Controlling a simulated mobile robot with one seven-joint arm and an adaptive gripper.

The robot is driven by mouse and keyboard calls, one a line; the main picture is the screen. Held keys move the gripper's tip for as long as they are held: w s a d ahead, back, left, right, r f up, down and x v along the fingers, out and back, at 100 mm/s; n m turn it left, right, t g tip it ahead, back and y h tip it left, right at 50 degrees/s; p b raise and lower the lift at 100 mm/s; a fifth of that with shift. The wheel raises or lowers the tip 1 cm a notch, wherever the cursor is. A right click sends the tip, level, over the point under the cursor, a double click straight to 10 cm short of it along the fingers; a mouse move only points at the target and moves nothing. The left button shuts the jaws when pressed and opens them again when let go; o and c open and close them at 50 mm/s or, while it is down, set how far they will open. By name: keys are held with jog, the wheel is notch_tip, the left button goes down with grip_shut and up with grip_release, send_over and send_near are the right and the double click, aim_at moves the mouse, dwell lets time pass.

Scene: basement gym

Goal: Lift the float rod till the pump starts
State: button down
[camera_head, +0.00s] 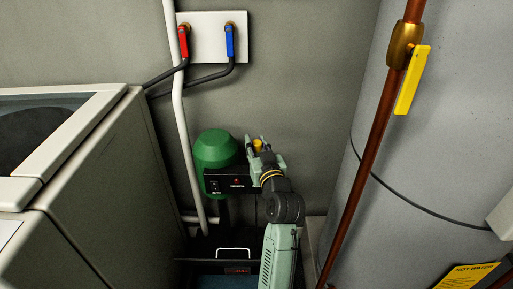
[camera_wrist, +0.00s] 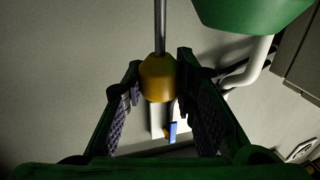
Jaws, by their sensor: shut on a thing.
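The yellow knob (camera_head: 257,145) of the float rod sits between the fingers of my gripper (camera_head: 263,148), beside the pump. In the wrist view, the knob (camera_wrist: 159,78) is on the thin grey rod (camera_wrist: 160,28), between the two finger pads of my gripper (camera_wrist: 158,90), which is shut on it. The pump has a green domed motor (camera_head: 215,148), also at the top of the wrist view (camera_wrist: 250,14). Its black front box (camera_head: 222,186) shows a small red light. The rod's other end is hidden.
A white-topped appliance (camera_head: 100,175) stands at left and a large grey tank (camera_head: 430,150) at right. A copper pipe with a yellow valve lever (camera_head: 411,80) runs before the tank. A dark sump (camera_head: 215,243) with a white handle (camera_head: 233,251) lies below. Red and blue taps are on the wall.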

jog(key=shift+r, duration=0.35)
jog(key=c, duration=1.3)
grip_release()
jog(key=v, duration=1.2)
